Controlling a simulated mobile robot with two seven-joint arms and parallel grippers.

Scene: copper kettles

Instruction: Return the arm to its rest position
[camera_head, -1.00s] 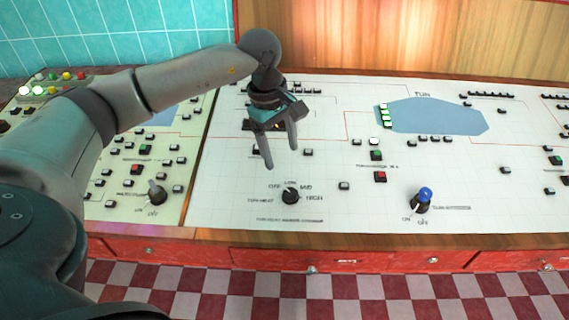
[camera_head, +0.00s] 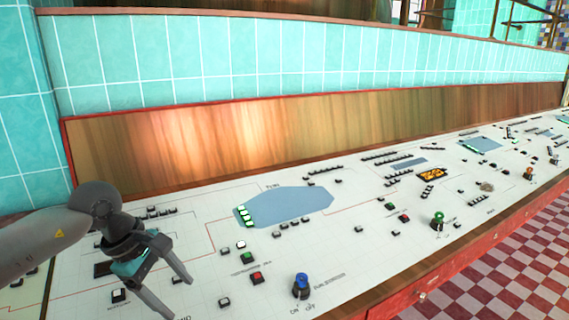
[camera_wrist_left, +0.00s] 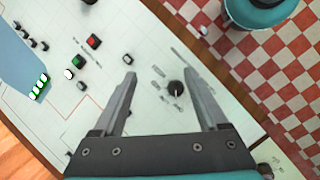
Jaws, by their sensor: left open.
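My left gripper (camera_head: 172,283) comes in from the left in the head view and hangs over the left part of the white control panel (camera_head: 345,237). Its two fingers are spread apart with nothing between them. In the left wrist view the open gripper (camera_wrist_left: 167,98) points down at the panel, above a black rotary knob (camera_wrist_left: 176,88). The fingers look clear of the panel surface. My right gripper shows in neither view.
A blue-topped switch (camera_head: 301,286) stands right of the gripper, with a red button (camera_head: 256,277) and a green button (camera_head: 247,257) nearby. A green-topped knob (camera_head: 438,221) stands farther right. A wooden backboard (camera_head: 300,140) rises behind. Checkered floor (camera_head: 480,290) lies in front.

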